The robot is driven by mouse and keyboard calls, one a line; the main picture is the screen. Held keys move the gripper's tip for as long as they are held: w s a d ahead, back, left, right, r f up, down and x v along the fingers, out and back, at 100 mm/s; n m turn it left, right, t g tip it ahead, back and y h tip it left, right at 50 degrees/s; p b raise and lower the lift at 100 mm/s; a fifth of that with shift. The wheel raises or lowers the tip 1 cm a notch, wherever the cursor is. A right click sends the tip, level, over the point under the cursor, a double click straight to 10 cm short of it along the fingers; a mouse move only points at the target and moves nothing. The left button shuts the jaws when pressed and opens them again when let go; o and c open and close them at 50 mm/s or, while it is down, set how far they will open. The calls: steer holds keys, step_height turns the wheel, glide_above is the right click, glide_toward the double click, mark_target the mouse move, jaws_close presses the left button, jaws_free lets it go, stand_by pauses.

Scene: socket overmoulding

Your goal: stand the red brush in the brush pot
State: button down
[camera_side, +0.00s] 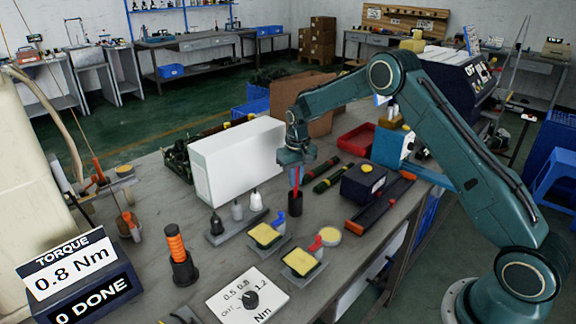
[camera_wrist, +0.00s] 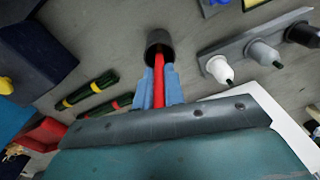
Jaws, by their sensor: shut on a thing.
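The red brush (camera_side: 296,182) is upright under my gripper (camera_side: 296,172), which is shut on it. In the wrist view, the blue fingers of my gripper (camera_wrist: 158,86) stand on both sides of the red brush (camera_wrist: 158,78). The brush pot (camera_side: 295,206) is a dark, upright cylinder on the bench directly below. The brush's lower end reaches the mouth of the brush pot (camera_wrist: 159,40) and appears to enter it; how deep it sits is hidden.
A white box (camera_side: 238,162) stands left of my gripper. Dark banded tools (camera_side: 328,180) lie to the right, near a dark blue box (camera_side: 363,184). A rack with nozzle-like parts (camera_side: 237,222) and yellow-topped fixtures (camera_side: 264,235) stand in front of the pot.

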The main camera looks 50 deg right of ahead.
steer(key=shift+f, duration=0.85)
steer(key=shift+f, duration=0.1)
steer(key=c, duration=1.5)
jaws_free()
steer(key=r, duration=1.2)
steer(key=shift+s+r, duration=0.15)
steer(key=shift+s, duration=0.1)
steer(key=shift+a, duration=0.1)
